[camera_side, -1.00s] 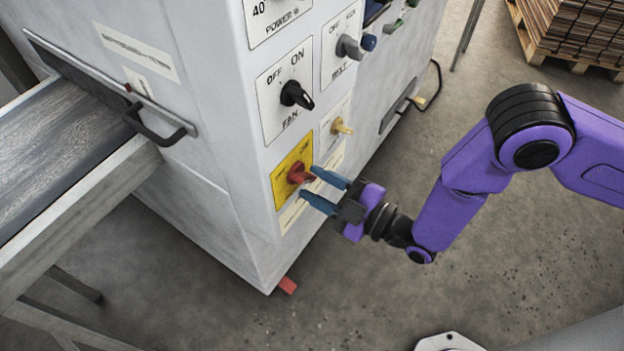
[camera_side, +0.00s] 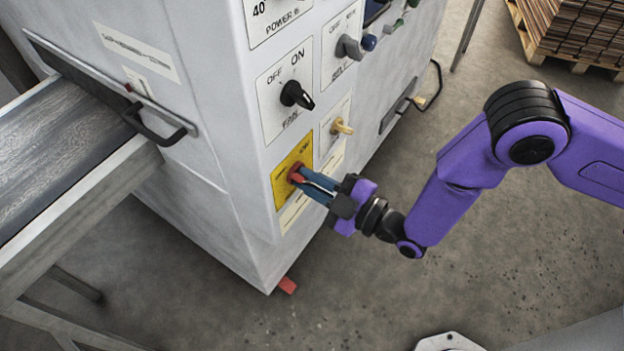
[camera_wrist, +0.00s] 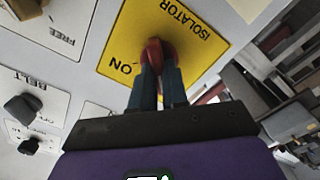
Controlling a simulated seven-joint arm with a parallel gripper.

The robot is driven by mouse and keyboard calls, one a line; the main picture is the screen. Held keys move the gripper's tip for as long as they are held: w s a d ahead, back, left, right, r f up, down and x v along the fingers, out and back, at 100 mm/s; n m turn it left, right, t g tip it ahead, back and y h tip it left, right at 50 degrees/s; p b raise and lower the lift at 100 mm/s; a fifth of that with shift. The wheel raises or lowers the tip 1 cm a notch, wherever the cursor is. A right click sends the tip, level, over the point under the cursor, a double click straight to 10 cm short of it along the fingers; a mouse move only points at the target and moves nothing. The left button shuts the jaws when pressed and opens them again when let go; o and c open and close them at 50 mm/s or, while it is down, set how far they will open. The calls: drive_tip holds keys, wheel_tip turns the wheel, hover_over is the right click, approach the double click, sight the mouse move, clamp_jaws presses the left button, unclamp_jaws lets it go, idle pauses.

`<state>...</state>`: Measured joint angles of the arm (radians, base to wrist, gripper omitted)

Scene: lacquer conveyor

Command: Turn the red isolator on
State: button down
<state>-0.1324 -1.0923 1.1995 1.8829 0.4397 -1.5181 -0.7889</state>
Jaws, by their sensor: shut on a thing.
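The red isolator knob (camera_side: 296,173) sits on a yellow plate (camera_side: 280,190) low on the machine's front panel. The wrist view shows the red knob (camera_wrist: 154,50) and the yellow plate (camera_wrist: 195,55) with the words "ISOLATOR" and "ON". My gripper (camera_side: 304,180) is shut on the knob, its blue fingers closed around the handle from the front. In the wrist view my gripper (camera_wrist: 160,75) covers the knob's outer part. The knob's exact pointing direction is partly hidden by the fingers.
A conveyor (camera_side: 60,140) enters the machine at left.

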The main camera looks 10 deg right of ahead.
drive_tip(key=shift+w+d+f+m, duration=0.1)
drive_tip(key=shift+m, duration=2.85)
drive_tip(key=shift+w+d+r+m, duration=0.1)
drive_tip(key=shift+m, duration=2.8)
drive_tip(key=shift+w+d+f+m, duration=0.1)
drive_tip(key=shift+m, duration=2.85)
drive_tip(key=c, duration=1.1)
unclamp_jaws()
drive_tip(key=shift+c, duration=0.2)
drive_tip(key=v, duration=1.7)
drive_tip(key=shift+s+d, duration=0.2)
